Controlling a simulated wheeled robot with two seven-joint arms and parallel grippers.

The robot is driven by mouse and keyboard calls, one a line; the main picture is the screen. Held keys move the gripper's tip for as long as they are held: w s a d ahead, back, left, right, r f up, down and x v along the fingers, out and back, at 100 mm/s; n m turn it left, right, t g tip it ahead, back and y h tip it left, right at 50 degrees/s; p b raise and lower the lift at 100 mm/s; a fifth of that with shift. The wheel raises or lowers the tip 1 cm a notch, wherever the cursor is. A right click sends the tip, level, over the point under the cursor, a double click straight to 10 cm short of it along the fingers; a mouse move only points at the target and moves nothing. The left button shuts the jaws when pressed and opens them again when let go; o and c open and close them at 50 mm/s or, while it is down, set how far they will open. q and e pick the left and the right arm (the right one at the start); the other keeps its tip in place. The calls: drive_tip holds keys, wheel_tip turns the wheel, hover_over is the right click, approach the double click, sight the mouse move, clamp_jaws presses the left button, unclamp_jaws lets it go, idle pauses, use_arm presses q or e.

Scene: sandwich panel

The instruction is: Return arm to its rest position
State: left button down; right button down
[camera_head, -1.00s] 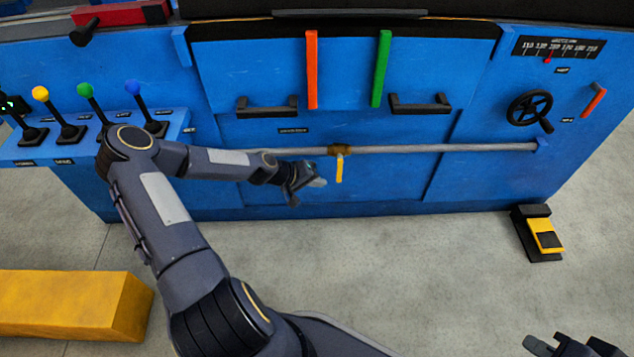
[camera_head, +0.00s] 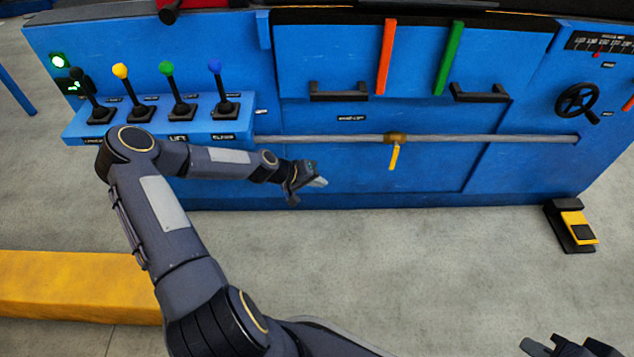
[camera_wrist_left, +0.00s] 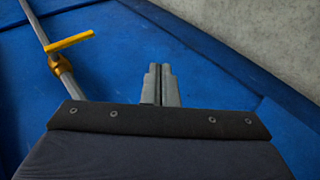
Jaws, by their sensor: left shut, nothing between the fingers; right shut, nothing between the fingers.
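My left arm comes in from the left in the head view, bent at the elbow. Its gripper (camera_head: 318,183) is shut and empty, in front of the blue panel (camera_head: 360,180), left of the yellow valve handle (camera_head: 394,156) and below the grey pipe (camera_head: 330,140). In the left wrist view the shut fingers (camera_wrist_left: 160,82) point over the blue panel, and the yellow handle (camera_wrist_left: 70,41) is at the upper left, apart from them. My right gripper (camera_head: 568,345) shows only partly at the lower right edge, over the floor, away from the panel.
Levers with black, yellow, green and blue knobs (camera_head: 215,68) stand on a shelf at the left. A black handwheel (camera_head: 577,101) is at the right. A yellow-black pedal (camera_head: 574,226) stands on the floor. A yellow beam (camera_head: 70,285) lies lower left. The floor (camera_head: 430,270) between is clear.

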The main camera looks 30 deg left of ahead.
idle(0.3)
use_arm(q)
drive_tip(key=s+d+r+m+g+y, duration=0.2)
drive_tip(key=s+d+r+m, duration=0.1)
drive_tip(key=s+r, duration=0.55)
drive_tip(key=s+d+r+m+g+y, duration=0.15)
drive_tip(key=s+r, duration=0.35)
drive_tip(key=r, duration=0.6)
drive_tip(key=s+d+r+m+t+h, duration=0.1)
drive_tip(key=s+d+r, duration=0.15)
drive_tip(key=s, duration=0.65)
drive_tip(key=s+d+r+t, duration=0.15)
drive_tip(key=s+r, duration=0.25)
drive_tip(key=s, duration=0.5)
wheel_tip(320, 180, up, 38)
drive_tip(key=g+p, duration=0.1)
drive_tip(key=p, duration=3.6)
drive_tip(key=shift+d+f+p, duration=0.15)
drive_tip(key=shift+d+p, duration=0.15)
drive_tip(key=shift+d, duration=0.1)
drive_tip(key=shift+w, duration=0.1)
